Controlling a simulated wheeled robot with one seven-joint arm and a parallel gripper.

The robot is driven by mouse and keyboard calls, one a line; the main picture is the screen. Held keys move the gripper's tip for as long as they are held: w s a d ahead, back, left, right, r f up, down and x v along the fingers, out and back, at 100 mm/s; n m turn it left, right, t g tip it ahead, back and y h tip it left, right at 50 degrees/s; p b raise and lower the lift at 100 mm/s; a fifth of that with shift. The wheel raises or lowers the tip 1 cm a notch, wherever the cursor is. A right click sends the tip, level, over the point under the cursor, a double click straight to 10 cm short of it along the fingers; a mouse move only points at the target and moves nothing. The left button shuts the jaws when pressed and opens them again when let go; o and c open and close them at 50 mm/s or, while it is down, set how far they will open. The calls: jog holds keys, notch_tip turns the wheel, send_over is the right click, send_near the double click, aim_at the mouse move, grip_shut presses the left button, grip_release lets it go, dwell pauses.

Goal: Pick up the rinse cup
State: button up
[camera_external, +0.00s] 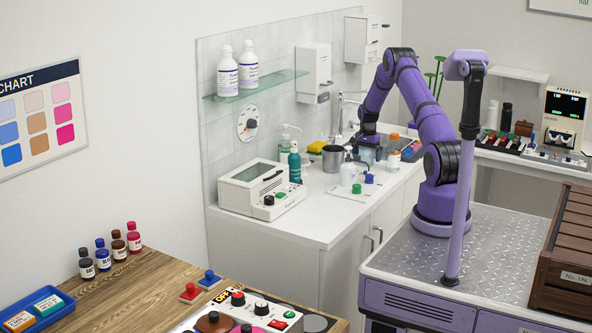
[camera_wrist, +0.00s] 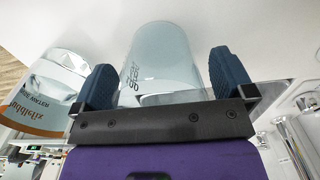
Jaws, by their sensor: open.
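A clear, bluish cup with small dark lettering, likely the rinse cup (camera_wrist: 165,50), stands between the two dark blue fingers of my gripper (camera_wrist: 163,68) in the wrist view. The fingers are open, one on each side of it; a gap shows at the left, and I cannot tell whether the right finger touches. The dark bar of my gripper hides the cup's near part. In the external view my gripper (camera_external: 368,141) is low over the counter by the wall, with the bluish cup (camera_external: 367,155) just under it, partly hidden.
A clear container with an orange label (camera_wrist: 40,118) stands close left of my gripper in the wrist view.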

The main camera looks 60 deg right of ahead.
jog(key=c, duration=0.9)
jog(key=shift+r, duration=0.1)
